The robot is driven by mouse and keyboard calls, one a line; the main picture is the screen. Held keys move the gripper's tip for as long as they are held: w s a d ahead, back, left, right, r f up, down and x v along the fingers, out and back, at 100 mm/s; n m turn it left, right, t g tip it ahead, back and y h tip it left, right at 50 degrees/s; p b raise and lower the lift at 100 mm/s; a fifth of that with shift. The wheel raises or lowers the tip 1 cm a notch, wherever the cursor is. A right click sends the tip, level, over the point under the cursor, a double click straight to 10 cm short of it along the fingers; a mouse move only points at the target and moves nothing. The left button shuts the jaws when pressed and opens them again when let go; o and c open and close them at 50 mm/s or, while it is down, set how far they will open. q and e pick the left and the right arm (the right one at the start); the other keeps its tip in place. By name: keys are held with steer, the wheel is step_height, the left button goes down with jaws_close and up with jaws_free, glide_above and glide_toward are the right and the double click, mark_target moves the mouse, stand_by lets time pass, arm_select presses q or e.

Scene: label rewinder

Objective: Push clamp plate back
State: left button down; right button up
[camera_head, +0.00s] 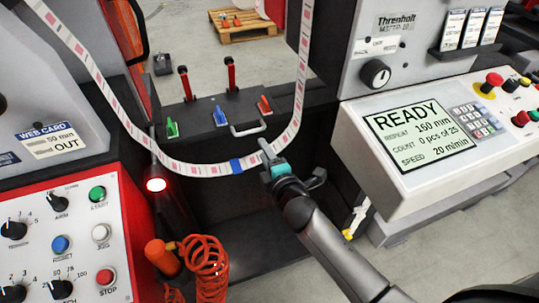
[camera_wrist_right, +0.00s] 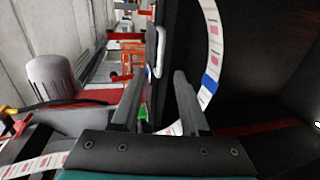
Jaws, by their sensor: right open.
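A pale bar handle (camera_head: 248,129) stands on the black splice table (camera_head: 205,130); it appears to belong to the clamp plate, whose edges I cannot make out. The handle also shows in the right wrist view (camera_wrist_right: 160,52), just beyond the fingertips. My right gripper (camera_head: 291,160) is open and empty, in front of and to the right of the handle, apart from it in the head view. Its two grey fingers also show in the right wrist view (camera_wrist_right: 158,78). My left gripper is not in view.
A label web (camera_head: 200,170) with a blue patch (camera_head: 236,166) hangs in a loop in front of the table, close to my right gripper. A red coiled hose (camera_head: 207,262) is at lower left, a READY display (camera_head: 420,133) at right.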

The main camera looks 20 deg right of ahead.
steer(key=v, duration=0.3)
steer(key=shift+s+r, duration=0.1)
stand_by(0.4)
steer(key=s+d+f+m+g, duration=0.1)
steer(key=s+f+m+g, duration=0.15)
steer(key=s+f, duration=0.45)
steer(key=s+d+f+m+g, duration=0.2)
steer(key=f+m, duration=0.1)
steer(key=f, duration=0.7)
steer(key=s+d+f+m+g, duration=0.1)
steer(key=s+f+m+g, duration=0.15)
steer(key=s+f, duration=0.45)
steer(key=s+d+f+m+g, duration=0.1)
steer(key=s+f+m+g, duration=0.2)
steer(key=s+f, duration=0.4)
steer(key=s+d+f+m+g+h, duration=0.1)
steer(key=s+f+m, duration=0.4)
steer(key=s, duration=1)
step_height(320, 180, down, 3)
steer(key=d+g, duration=0.1)
steer(key=g, duration=0.1)
steer(key=shift+d+r+g, duration=0.25)
steer(key=shift+g, duration=0.05)
